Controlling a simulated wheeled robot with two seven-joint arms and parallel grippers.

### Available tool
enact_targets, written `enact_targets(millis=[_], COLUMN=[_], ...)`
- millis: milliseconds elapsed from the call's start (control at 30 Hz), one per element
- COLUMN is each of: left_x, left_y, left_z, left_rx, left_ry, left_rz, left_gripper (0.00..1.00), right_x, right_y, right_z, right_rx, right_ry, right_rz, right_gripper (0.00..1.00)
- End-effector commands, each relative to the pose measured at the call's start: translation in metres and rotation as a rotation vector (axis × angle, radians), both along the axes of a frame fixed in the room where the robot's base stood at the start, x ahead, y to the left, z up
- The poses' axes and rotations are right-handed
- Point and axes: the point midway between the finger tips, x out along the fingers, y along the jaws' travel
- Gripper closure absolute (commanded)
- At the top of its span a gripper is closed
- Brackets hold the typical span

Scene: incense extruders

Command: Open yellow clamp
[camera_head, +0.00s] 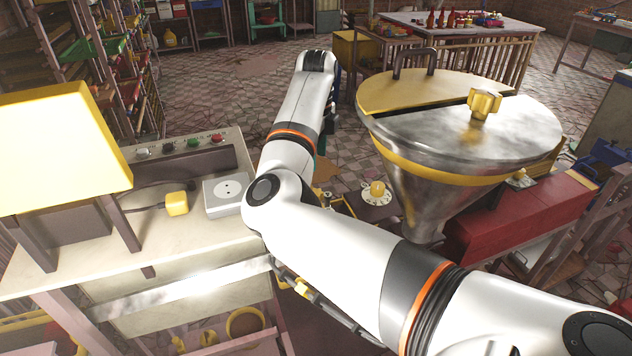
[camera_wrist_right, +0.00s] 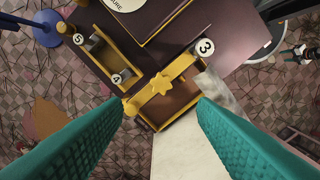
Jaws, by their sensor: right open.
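In the right wrist view, a yellow bar with a star-shaped knob (camera_wrist_right: 161,84) lies across a small yellow-edged box beside the label "3"; it looks like the yellow clamp. It appears laid across the box; I cannot tell whether it is fastened. My right gripper (camera_wrist_right: 160,107) is open and empty, its two teal fingers wide apart on either side of the box, with the bar beyond the fingertips. In the head view my right arm hides most of this gripper and the area below it. My left gripper is in neither view.
A steel hopper (camera_head: 455,150) with a yellow-banded lid stands right of my arm, near a red box (camera_head: 520,220). A bench with a control panel (camera_head: 190,146) and a white socket box (camera_head: 223,195) is at left.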

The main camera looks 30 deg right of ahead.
Motion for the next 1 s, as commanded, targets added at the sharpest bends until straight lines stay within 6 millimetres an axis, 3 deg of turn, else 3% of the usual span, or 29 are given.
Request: enact_targets(millis=[233, 500, 700, 1000], left_x=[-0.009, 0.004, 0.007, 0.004], left_y=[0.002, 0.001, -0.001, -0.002], left_z=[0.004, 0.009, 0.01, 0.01], left_rx=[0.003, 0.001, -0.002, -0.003], left_ry=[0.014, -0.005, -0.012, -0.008], left_rz=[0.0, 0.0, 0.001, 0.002], left_gripper=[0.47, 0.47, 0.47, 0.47], right_x=[-0.001, -0.001, -0.001, -0.001], right_y=[0.0, 0.0, 0.0, 0.0], right_z=[-0.047, -0.093, -0.108, -0.11], right_rx=[0.001, 0.0, 0.0, -0.001], right_ry=[0.003, 0.001, 0.0, -0.001], right_rz=[0.0, 0.001, 0.0, 0.0], right_gripper=[0.47, 0.47, 0.47, 0.49])
